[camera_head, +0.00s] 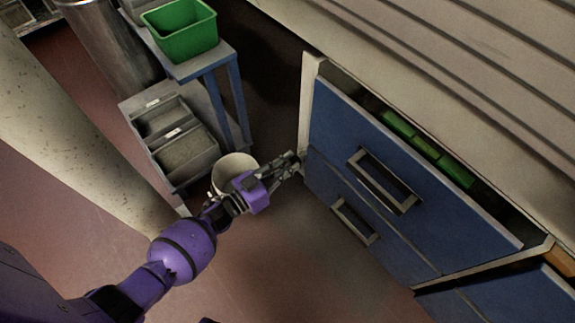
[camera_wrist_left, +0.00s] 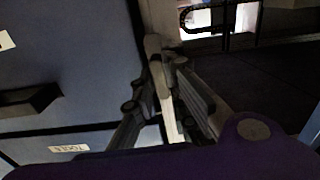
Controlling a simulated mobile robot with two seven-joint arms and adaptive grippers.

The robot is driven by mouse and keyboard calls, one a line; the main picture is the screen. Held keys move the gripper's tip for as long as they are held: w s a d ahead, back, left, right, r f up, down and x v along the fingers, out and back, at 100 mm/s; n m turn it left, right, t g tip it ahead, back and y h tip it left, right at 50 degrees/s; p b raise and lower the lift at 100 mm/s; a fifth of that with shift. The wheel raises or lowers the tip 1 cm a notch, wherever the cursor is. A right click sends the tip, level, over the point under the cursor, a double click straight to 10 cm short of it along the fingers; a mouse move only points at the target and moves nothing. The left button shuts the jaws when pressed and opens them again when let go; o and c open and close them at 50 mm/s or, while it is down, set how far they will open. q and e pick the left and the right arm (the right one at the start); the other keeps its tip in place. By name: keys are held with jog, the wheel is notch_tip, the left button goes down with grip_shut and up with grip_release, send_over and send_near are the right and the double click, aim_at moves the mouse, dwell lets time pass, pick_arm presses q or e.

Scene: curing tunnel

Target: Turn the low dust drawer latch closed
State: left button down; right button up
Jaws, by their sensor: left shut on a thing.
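The blue drawer cabinet (camera_head: 335,130) stands at the right in the head view, with a pale frame edge on its left side. My left gripper (camera_head: 297,162) reaches to this edge, near the line between the upper and lower drawers. In the left wrist view the gripper's two fingers (camera_wrist_left: 168,72) are closed around a small pale grey piece (camera_wrist_left: 153,47) at the cabinet's edge, which seems to be the latch. The fingers hide most of it, and its exact turn cannot be told. My right gripper is in neither view.
The upper drawer (camera_head: 330,105) stands partly out, with green boxes (camera_head: 430,145) inside. The lower drawer (camera_head: 322,185) sits below it. A white bucket (camera_head: 234,165) is just behind my left wrist. A blue-legged table (camera_head: 213,68) carries a green bin (camera_head: 182,40).

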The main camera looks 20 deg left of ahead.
pick_arm(q)
jog(key=n+p, duration=0.1)
jog(key=n, duration=0.2)
jog(key=shift+n, duration=0.3)
jog(key=n, duration=0.2)
jog(key=shift+n+p, duration=0.3)
jog(key=shift+p, duration=0.05)
jog(key=n, duration=0.2)
jog(key=shift+n, duration=0.4)
jog(key=n, duration=0.3)
jog(key=shift+n, duration=0.3)
jog(key=shift+n+b, duration=0.3)
jog(key=shift+n, duration=2.1)
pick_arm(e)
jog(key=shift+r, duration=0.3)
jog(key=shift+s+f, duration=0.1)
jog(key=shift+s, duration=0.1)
pick_arm(q)
jog(key=c, duration=1.8)
grip_release()
